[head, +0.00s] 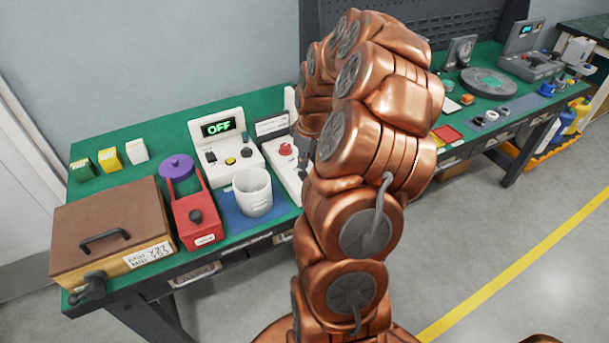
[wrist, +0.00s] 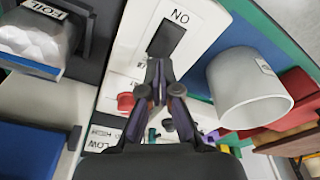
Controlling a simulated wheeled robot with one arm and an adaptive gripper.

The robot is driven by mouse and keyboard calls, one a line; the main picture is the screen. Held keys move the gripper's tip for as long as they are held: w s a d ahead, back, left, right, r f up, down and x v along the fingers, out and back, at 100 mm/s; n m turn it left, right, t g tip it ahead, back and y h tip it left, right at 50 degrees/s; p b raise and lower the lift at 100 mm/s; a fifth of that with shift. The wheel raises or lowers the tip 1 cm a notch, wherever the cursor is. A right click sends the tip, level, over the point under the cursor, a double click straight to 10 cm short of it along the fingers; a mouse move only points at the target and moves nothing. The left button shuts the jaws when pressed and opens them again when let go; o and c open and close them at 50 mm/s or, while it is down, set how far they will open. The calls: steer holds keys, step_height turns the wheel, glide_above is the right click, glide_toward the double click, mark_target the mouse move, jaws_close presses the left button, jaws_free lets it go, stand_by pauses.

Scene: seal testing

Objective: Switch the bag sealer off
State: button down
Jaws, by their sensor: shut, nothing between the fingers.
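A white panel device with a red knob (head: 286,149) stands at the table's middle, partly hidden behind my arm. In the wrist view, a white panel (wrist: 135,52) carries a dark rocker switch (wrist: 166,39) with the word ON printed above it, and a red knob (wrist: 126,102). No sealer name is readable. My gripper (wrist: 158,68) is shut and empty, its tips just below the rocker switch in the picture; contact cannot be told. In the head view my gripper (head: 303,160) is mostly hidden by my arm, beside that device.
A white device with a green OFF display (head: 220,128) stands left of the panel. A white mug (head: 253,190) stands close by and shows in the wrist view (wrist: 245,90). A red holder (head: 192,213) and a brown-lidded box (head: 108,225) are further left.

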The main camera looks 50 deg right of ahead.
mark_target(303, 173)
steer(key=shift+f+b, duration=0.65)
steer(key=shift+f, duration=0.5)
stand_by(0.7)
steer(key=shift+r, duration=3.6)
